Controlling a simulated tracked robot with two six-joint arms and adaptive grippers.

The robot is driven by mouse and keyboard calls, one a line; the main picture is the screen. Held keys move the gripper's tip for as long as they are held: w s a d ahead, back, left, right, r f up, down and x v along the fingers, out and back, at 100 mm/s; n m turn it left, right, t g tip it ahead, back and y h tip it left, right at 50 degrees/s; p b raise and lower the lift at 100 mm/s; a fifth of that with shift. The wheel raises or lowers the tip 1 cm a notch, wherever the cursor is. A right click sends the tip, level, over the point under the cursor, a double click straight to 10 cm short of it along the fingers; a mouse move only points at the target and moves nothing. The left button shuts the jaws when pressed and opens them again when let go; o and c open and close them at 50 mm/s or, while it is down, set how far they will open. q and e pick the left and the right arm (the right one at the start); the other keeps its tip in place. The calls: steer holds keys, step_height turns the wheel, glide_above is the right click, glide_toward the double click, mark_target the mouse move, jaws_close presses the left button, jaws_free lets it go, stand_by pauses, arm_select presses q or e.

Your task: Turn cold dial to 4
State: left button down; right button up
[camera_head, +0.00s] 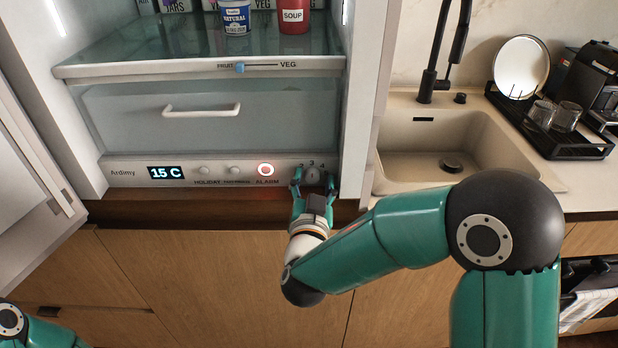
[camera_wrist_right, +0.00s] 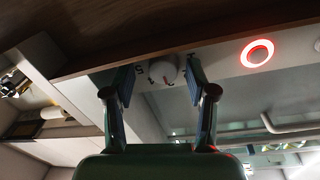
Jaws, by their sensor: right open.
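The cold dial (camera_head: 312,174) is a small pale knob at the right end of the fridge's control panel (camera_head: 135,182). A few small numerals show above it, and a 3 can be made out. My right gripper (camera_head: 314,184) is at the dial, with one finger on each side of it. In the right wrist view, the dial (camera_wrist_right: 163,72) shows between the open fingers of my right gripper (camera_wrist_right: 161,78), with gaps visible beside it. A small red mark shows on the knob. Its exact setting is hard to read. My left gripper is out of view.
A drawer (camera_head: 205,118) with a white handle sits above the panel. A wooden ledge (camera_head: 190,214) runs below, and a sink (camera_head: 450,148) lies right.

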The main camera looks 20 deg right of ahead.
steer(key=shift+a, duration=0.15)
jaws_close()
steer(key=shift+f+m+b, duration=0.1)
steer(key=shift+m+b, duration=0.2)
steer(key=shift+b, duration=0.45)
steer(key=m+b, duration=0.5)
steer(key=b, duration=0.2)
steer(key=shift+f, duration=0.1)
steer(key=shift+m+b, duration=1.5)
steer(key=shift+r, duration=0.2)
jaws_free()
steer(key=shift+s+y, duration=0.1)
steer(key=shift+y, duration=0.3)
